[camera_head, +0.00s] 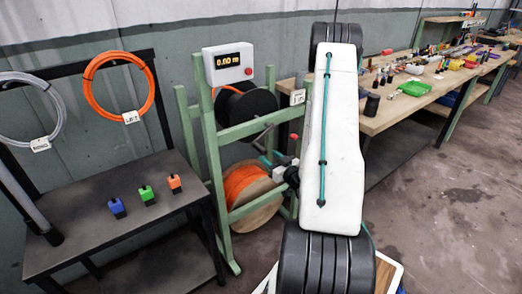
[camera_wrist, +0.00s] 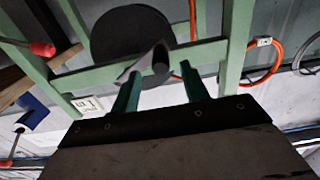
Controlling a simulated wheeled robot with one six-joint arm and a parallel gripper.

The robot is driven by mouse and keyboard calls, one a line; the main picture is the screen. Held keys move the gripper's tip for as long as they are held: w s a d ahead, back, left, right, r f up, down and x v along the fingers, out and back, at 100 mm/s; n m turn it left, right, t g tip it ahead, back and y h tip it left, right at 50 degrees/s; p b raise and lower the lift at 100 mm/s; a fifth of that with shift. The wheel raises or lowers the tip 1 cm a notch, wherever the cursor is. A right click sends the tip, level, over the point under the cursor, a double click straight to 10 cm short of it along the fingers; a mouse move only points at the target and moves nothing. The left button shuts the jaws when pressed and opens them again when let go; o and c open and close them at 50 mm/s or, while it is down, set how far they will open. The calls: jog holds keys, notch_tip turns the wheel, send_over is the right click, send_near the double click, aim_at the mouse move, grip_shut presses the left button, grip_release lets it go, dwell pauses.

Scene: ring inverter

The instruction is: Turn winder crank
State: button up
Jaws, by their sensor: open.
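The winder is a green frame (camera_head: 217,160) with a black spool (camera_head: 246,104) above and an orange cable spool (camera_head: 252,190) below. Its display box (camera_head: 228,62) reads 0.00 m. My gripper (camera_head: 272,159) is at the frame's right front. In the wrist view my gripper (camera_wrist: 161,88) is open, with its two teal fingers apart. A grey piece with a dark round end (camera_wrist: 160,58), possibly the crank handle, shows just beyond and between the fingertips. I cannot tell whether they touch it.
A dark table (camera_head: 110,195) at left holds blue, green and orange blocks (camera_head: 146,194). Orange (camera_head: 119,85) and grey (camera_head: 30,105) cable coils hang behind it. A long wooden workbench (camera_head: 385,118) with tools and parts runs along the right. Open floor (camera_head: 450,200) lies at right.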

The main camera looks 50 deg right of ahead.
aim_at(261, 149)
jog(key=x, duration=0.7)
jog(key=shift+a, duration=0.1)
grip_shut()
